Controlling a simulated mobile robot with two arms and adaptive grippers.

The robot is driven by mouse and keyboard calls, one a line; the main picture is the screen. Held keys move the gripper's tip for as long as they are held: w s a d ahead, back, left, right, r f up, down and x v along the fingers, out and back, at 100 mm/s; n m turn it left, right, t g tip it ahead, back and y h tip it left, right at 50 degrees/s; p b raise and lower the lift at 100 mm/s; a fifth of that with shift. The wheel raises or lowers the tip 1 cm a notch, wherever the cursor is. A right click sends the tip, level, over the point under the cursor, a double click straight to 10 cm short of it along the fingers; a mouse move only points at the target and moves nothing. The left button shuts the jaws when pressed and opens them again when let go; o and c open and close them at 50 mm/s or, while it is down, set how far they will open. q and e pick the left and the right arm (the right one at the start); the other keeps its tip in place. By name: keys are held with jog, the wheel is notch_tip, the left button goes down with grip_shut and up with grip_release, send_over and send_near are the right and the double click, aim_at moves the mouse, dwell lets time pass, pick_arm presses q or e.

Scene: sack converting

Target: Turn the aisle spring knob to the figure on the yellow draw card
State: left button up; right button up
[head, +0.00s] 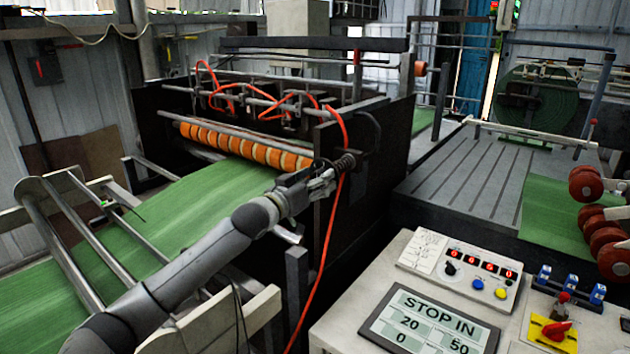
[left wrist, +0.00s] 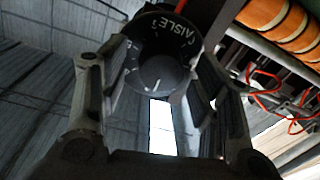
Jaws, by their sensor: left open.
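The aisle spring knob (left wrist: 165,72) is a dark round knob in the left wrist view. Its collar reads AISLE, and a short white line shows on its face. My left gripper (left wrist: 160,88) is open, with one finger on each side of the knob; I cannot tell whether they touch it. The knob's figures are not readable. I cannot make out a yellow draw card with a figure. My right gripper is not in view.
An orange hose (head: 330,235) hangs close beside my left gripper. Green sacking (head: 150,225) runs under the orange rollers (head: 245,146). A control desk at the lower right holds a STOP IN display (head: 428,322) and a yellow plate with a red switch (head: 553,332).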

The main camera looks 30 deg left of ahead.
pick_arm(q)
jog(key=shift+c, duration=0.4)
jog(key=c, duration=1)
jog(key=shift+o, duration=0.2)
jog(key=shift+m, duration=0.3)
jog(key=shift+f+m+t+h+p, duration=0.2)
jog(key=shift+m+p, duration=0.5)
jog(key=shift+m, duration=4.25)
jog(key=shift+r+m+t+h+p, duration=0.1)
jog(key=shift+m+h+p, duration=0.4)
jog(key=shift+m, duration=4.45)
jog(key=shift+f, duration=0.1)
